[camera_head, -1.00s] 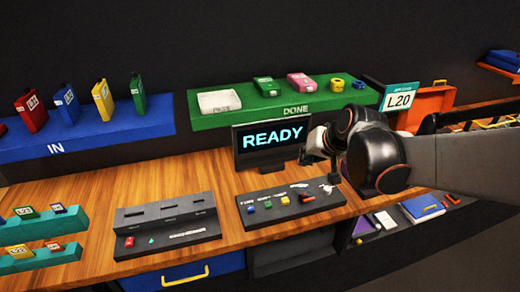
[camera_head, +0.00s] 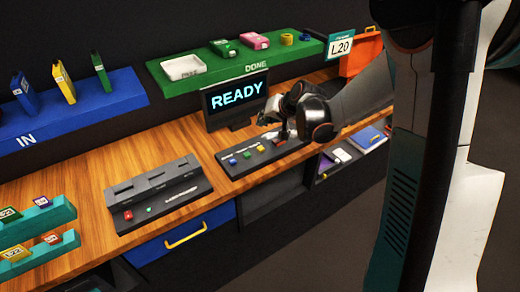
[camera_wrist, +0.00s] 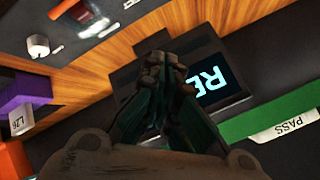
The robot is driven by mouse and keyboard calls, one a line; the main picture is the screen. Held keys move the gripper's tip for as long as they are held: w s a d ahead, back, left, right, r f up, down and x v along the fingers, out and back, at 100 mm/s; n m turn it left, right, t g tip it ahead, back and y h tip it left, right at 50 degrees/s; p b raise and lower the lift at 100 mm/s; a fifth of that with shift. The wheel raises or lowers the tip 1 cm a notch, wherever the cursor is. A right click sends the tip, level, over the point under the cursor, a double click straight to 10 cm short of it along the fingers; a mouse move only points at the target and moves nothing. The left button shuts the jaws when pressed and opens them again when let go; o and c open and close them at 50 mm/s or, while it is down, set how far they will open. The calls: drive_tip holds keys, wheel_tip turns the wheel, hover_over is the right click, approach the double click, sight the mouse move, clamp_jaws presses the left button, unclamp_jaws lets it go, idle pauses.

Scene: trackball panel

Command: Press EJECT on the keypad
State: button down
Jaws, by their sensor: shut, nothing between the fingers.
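In the wrist view my gripper (camera_wrist: 165,72) is shut and empty, fingertips together, beside the lit screen (camera_wrist: 215,82). Part of a dark panel with a knob and a white round piece shows at that view's upper left.
A slotted dark unit (camera_head: 160,193) with a red and a green button stands to the left. The blue IN shelf (camera_head: 90,120) and green DONE shelf (camera_head: 200,83) are behind. Teal racks (camera_head: 40,225) are at the left front. Bare bench lies between.

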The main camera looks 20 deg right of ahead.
sight(263, 147)
drive_tip(key=shift+f, duration=0.15)
wheel_tip(263, 147, down, 9)
drive_tip(key=b, duration=0.6)
drive_tip(key=shift+r, duration=0.2)
idle(1.3)
drive_tip(key=shift+f+b, duration=0.35)
drive_tip(key=shift+b, duration=0.2)
drive_tip(key=shift+f+b, duration=0.45)
drive_tip(key=shift+f, duration=0.1)
idle(0.5)
drive_tip(key=shift+r, duration=0.1)
drive_tip(key=shift+r+p, duration=0.6)
drive_tip(key=shift+r, duration=0.3)
drive_tip(key=shift+r+p, duration=1.6)
drive_tip(key=shift+r, duration=0.85)
